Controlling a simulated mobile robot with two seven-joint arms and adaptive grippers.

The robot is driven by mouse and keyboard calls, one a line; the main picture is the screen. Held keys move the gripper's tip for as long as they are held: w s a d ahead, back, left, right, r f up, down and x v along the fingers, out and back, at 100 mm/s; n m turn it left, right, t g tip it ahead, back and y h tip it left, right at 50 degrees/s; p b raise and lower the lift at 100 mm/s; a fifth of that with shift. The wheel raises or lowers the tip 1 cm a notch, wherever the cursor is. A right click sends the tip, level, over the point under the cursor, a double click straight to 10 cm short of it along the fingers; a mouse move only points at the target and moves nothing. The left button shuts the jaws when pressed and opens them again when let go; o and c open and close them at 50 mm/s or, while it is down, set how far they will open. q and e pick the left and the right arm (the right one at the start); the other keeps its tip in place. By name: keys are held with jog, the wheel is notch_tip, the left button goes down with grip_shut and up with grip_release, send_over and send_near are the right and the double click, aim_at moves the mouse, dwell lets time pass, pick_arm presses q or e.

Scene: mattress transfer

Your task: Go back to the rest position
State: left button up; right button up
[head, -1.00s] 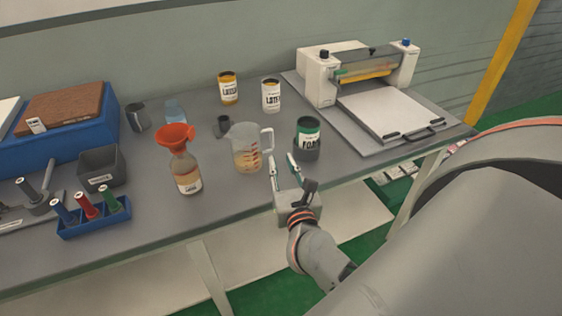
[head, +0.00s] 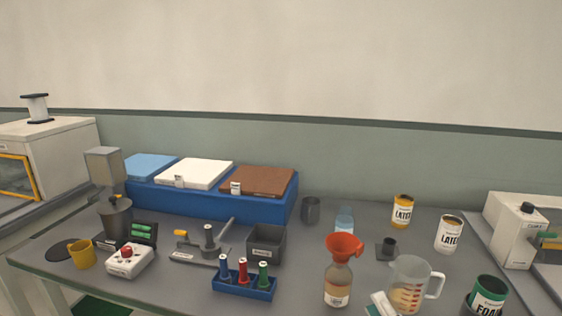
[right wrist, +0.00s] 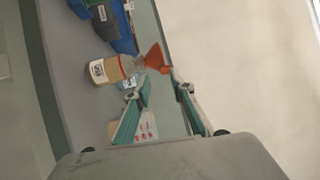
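My right gripper (head: 380,304) shows only as a pale and teal finger part at the bottom edge of the head view, just in front of the measuring jug (head: 408,284). In the right wrist view my right gripper (right wrist: 164,93) has its two teal fingers apart with nothing held between them. A bottle with an orange funnel (head: 340,280) stands left of the jug, and it also lies beyond the fingers in the right wrist view (right wrist: 112,69). My left gripper is in neither view.
On the grey bench (head: 180,290) stand a blue stand (head: 225,203) with blue, white and brown slabs, a rack of coloured bottles (head: 243,285), a dark bin (head: 266,243), latex cans (head: 402,211) and a foam can (head: 487,296). A white machine (head: 513,231) is at right.

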jog(key=s+d+f+n+g+h, duration=0.1)
jog(key=s+f+n+g, duration=0.25)
jog(key=f+n, duration=0.45)
jog(key=s+f+n+g+h, duration=0.1)
jog(key=s+f+n+g, duration=0.1)
jog(key=f+n+g, duration=0.45)
jog(key=s+d+f+n+g+h, duration=0.1)
jog(key=s+d+f+n+h, duration=0.25)
jog(key=d, duration=0.45)
jog(key=s+d+f+n+g+h, duration=0.15)
jog(key=s+d+n+h, duration=0.3)
jog(key=d, duration=0.45)
jog(key=w+a+f+m+t+y, duration=0.1)
jog(key=a+f+m+t+y, duration=0.2)
jog(key=a+f+y, duration=0.4)
jog(key=a+f, duration=0.7)
jog(key=a, duration=0.3)
jog(key=shift+w+f+t, duration=0.2)
jog(key=shift+w+t, duration=0.1)
jog(key=shift+t, duration=0.05)
jog(key=shift+m, duration=0.25)
